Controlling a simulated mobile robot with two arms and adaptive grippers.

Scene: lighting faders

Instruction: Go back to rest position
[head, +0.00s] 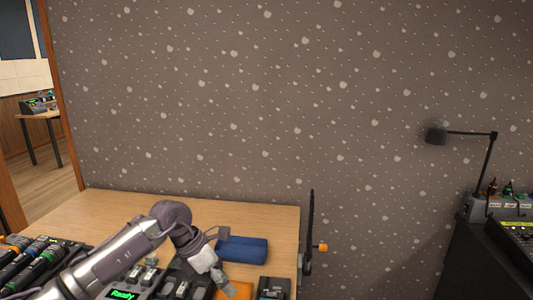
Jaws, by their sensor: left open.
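My left arm comes in from the lower left, bends at its dark joint above the table (254,214), and points down to the right. My left gripper (222,279) is at its end, low over the equipment near the bottom edge of the picture. It is open, and I see nothing held in it. A control unit with a lit green "Ready" display (122,295) and grey faders (150,272) is partly hidden by the arm and the picture edge. My right gripper is not in view.
A blue case (243,249) lies just right of my left gripper. An orange item (236,291) and a dark box (273,288) are at the bottom edge. Several dark devices (30,262) stand at the left. A lamp (437,135) stands over a dark desk at the right. The table's back is clear.

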